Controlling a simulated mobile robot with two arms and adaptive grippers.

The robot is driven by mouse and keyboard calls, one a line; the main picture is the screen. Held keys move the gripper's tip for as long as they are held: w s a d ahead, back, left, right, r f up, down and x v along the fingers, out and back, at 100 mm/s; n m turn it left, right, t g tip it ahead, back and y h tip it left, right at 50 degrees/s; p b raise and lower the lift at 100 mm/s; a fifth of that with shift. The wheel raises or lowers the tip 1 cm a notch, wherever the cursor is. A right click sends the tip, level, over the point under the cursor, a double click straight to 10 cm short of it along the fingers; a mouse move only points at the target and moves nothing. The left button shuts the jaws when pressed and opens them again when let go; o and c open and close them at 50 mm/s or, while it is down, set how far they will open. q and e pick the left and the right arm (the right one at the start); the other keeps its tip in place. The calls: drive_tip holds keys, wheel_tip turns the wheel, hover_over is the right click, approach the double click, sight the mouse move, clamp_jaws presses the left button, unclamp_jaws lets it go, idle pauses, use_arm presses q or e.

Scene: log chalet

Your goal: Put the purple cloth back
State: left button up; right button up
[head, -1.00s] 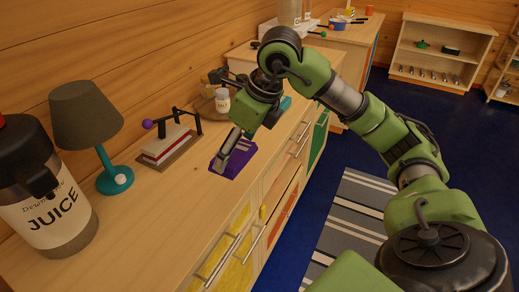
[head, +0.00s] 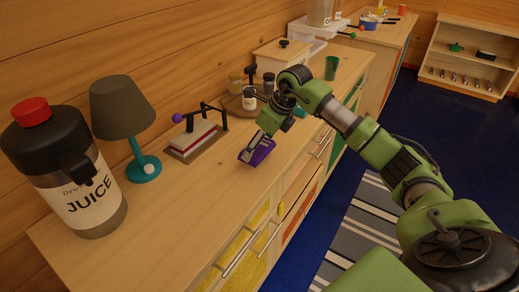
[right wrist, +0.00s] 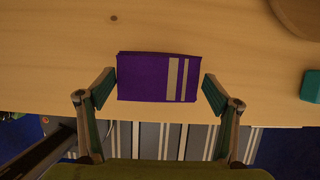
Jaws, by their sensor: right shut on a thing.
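The purple cloth (head: 259,153), a small folded rectangle with pale stripes, is at the front part of the wooden cabinet top (head: 190,205). In the right wrist view the cloth (right wrist: 145,76) lies between my two fingers, its striped end to the right. My right gripper (head: 257,146) points down at the cloth and is shut on it, a finger at each short side. The gripper (right wrist: 159,82) partly hides the cloth in the head view. I cannot tell whether the cloth is clear of the surface. My left gripper is not in view.
A juice dispenser (head: 85,200), a teal lamp (head: 145,165) and a book press (head: 196,140) stand to the left. A round tray with jars (head: 232,103) and a green cup (head: 331,68) stand farther back. The front left cabinet top is clear.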

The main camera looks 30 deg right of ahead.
sight(262, 147)
wheel_tip(262, 147, down, 2)
drive_tip(key=shift+f+p, duration=0.2)
drive_tip(key=shift+p, duration=0.2)
drive_tip(key=shift+f, duration=0.3)
drive_tip(key=o, duration=1.1)
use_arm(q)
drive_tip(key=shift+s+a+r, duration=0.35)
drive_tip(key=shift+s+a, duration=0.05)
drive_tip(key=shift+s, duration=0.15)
use_arm(e)
drive_tip(key=shift+r, duration=0.15)
drive_tip(key=shift+s+r, duration=0.1)
drive_tip(key=shift+r, duration=0.15)
use_arm(q)
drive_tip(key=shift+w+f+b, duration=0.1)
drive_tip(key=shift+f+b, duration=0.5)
drive_tip(key=shift+b, duration=0.2)
use_arm(e)
drive_tip(key=v, duration=1.1)
drive_tip(key=shift+s+r, duration=0.15)
drive_tip(key=shift+r, duration=0.15)
